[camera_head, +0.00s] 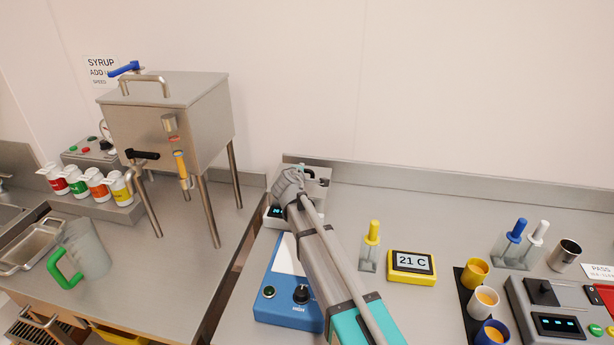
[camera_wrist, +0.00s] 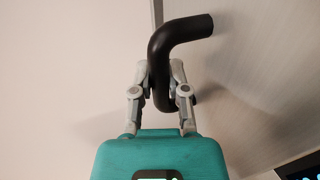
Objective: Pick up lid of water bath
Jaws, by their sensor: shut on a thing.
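The water bath (camera_head: 274,216) is a small steel unit with a lit display on the right bench, largely hidden behind my arm. Part of its steel top (camera_head: 316,172) shows beyond my wrist. In the wrist view, my gripper (camera_wrist: 163,72) is shut on a black bent handle (camera_wrist: 182,29), with one finger on each side of it. The handle looks like the lid's, but the lid's edges are not clear, so I cannot tell whether it rests on the bath or is raised. In the head view my fingers are hidden behind my arm.
A blue device (camera_head: 275,290) with knobs stands under my forearm. A yellow-topped bottle (camera_head: 371,245) and a yellow thermometer display (camera_head: 411,266) stand to its right. A steel hopper (camera_head: 165,115) on legs stands to the left. The back wall's ledge runs close behind the bath.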

